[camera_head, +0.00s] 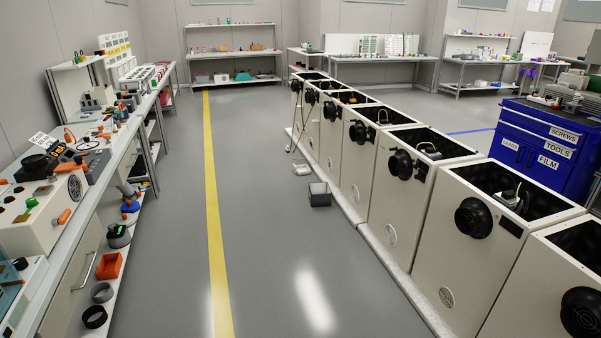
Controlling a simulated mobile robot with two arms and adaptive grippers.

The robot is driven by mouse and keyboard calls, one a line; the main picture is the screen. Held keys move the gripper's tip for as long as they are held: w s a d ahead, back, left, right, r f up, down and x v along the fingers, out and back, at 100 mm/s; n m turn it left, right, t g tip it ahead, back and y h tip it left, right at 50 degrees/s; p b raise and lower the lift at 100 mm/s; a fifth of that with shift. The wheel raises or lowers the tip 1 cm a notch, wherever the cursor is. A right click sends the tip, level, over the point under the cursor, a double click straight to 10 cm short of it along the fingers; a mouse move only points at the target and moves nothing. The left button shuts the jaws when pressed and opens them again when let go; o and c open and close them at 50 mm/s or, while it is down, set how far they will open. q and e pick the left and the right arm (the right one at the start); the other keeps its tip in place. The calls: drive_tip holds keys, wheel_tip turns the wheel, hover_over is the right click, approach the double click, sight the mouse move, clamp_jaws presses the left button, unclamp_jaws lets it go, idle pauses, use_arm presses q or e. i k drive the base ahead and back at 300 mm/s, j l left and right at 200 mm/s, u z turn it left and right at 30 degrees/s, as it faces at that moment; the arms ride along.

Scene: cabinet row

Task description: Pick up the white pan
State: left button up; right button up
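A small white pan-like object (302,169) lies on the grey floor beside the row of cabinets, in the middle distance. It looks like a dustpan, but it is too small to be sure of its shape. A thin dark handle or stick rises near it along the cabinet side. Neither of my grippers shows in the head view, so I cannot see where they are relative to it.
Open-topped white cabinets (400,205) line the right on a low curb. A cluttered workbench (85,195) runs along the left. The aisle floor with a yellow line (215,220) is clear.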

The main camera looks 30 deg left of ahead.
sight(303, 169)
drive_tip(key=i+j+u, duration=0.65)
drive_tip(key=i, duration=0.2)
drive_tip(key=i+j+u, duration=0.2)
drive_tip(key=i+u, duration=0.45)
drive_tip(key=i, duration=2.55)
drive_tip(key=i+j+z, duration=0.1)
drive_tip(key=i, duration=0.5)
drive_tip(key=i+j, duration=0.1)
drive_tip(key=i, duration=0.55)
drive_tip(key=i+j+z, duration=0.15)
drive_tip(key=i, duration=0.45)
